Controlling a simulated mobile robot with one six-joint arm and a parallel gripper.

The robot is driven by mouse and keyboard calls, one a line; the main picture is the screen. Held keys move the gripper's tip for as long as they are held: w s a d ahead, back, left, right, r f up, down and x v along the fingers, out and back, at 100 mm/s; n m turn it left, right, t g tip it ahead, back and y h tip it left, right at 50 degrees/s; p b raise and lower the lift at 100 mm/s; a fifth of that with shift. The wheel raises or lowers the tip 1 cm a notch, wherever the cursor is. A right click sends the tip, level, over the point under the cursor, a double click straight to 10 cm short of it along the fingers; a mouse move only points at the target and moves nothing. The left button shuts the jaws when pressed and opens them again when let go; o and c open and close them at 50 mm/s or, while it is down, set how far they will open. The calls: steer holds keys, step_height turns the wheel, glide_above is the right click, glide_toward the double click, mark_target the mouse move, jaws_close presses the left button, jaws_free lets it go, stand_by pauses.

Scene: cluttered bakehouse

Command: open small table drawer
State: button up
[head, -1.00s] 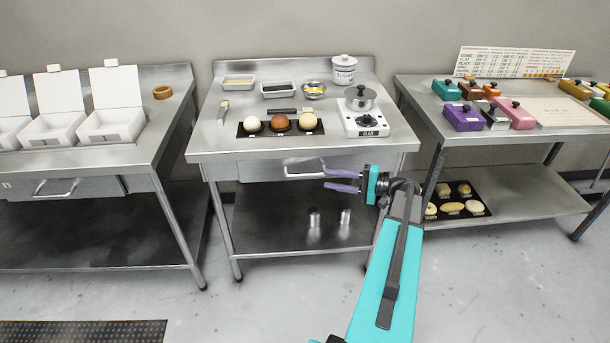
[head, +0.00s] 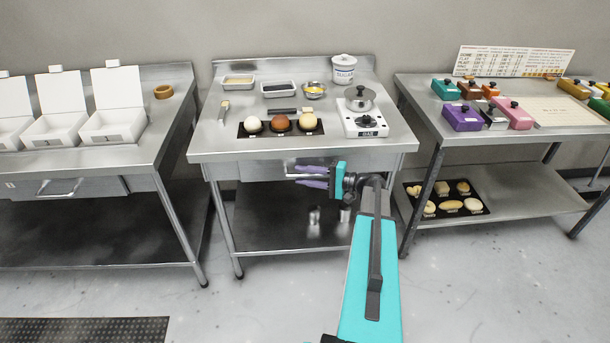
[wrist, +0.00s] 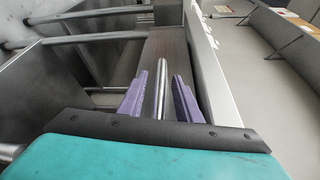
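The small table drawer (head: 258,170) is a metal front under the top of the middle table. It looks closed. Its bar handle (head: 290,176) is partly hidden behind my gripper (head: 312,177). In the wrist view the handle (wrist: 160,88) runs as a metal bar between the two purple fingers of my gripper (wrist: 160,92). The fingers are apart, one on each side of the bar. A gap shows on the right finger's side; whether the left finger touches the bar is unclear.
A right table (head: 420,115) holds coloured boxes. The floor in front is clear.

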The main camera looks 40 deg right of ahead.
jaws_close()
steer(key=shift+d, duration=0.15)
steer(key=shift+a, duration=0.2)
